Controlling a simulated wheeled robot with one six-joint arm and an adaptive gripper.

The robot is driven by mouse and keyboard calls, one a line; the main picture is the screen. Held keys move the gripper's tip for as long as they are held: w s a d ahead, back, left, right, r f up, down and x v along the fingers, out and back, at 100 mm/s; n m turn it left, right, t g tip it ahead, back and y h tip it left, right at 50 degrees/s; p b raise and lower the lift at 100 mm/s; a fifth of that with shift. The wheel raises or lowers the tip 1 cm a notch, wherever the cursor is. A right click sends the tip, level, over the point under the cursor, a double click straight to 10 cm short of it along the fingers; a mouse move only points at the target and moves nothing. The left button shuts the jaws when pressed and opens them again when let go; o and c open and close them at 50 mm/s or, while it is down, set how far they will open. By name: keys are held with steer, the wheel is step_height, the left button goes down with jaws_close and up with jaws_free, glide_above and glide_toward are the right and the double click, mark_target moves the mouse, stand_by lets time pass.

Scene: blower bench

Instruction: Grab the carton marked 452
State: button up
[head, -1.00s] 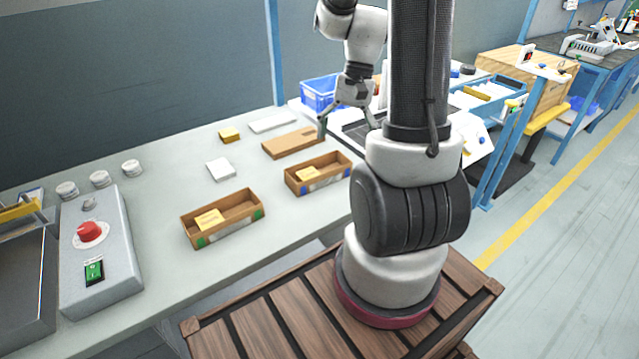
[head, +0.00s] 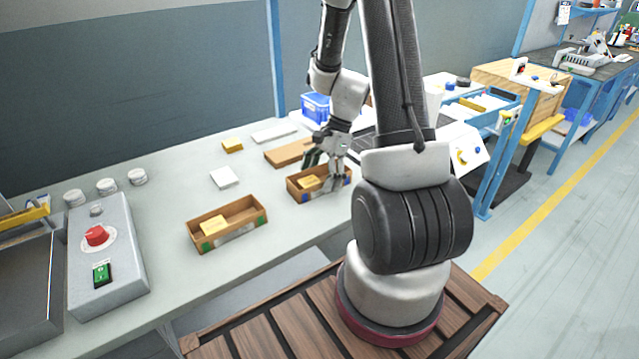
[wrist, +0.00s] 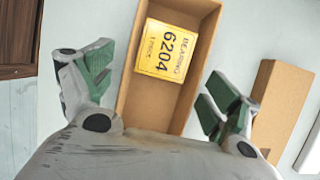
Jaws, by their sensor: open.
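My gripper (head: 322,174) is open over the right-hand brown tray (head: 300,196), its fingers on either side of the tray in the wrist view. A yellow carton (head: 309,182) lies in that tray. In the wrist view the carton (wrist: 166,50) reads "BEARING 6204 1 PIECE", between the fingers and apart from them. A second yellow carton (head: 213,225) lies in the left-hand brown tray (head: 247,214). A third yellow carton (head: 232,146) lies loose at the back of the bench. Their markings are too small to read, and no 452 is readable.
A flat brown box (head: 287,154) lies just behind the right tray. White flat pieces (head: 224,177) lie on the bench (head: 165,230). A control box with a red knob (head: 96,236) stands at left. A blue crate (head: 316,106) stands at the back.

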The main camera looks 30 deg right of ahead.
steer(key=shift+a+f, duration=0.1)
steer(key=shift+f, duration=0.1)
steer(key=c, duration=1.1)
steer(key=shift+r, duration=0.1)
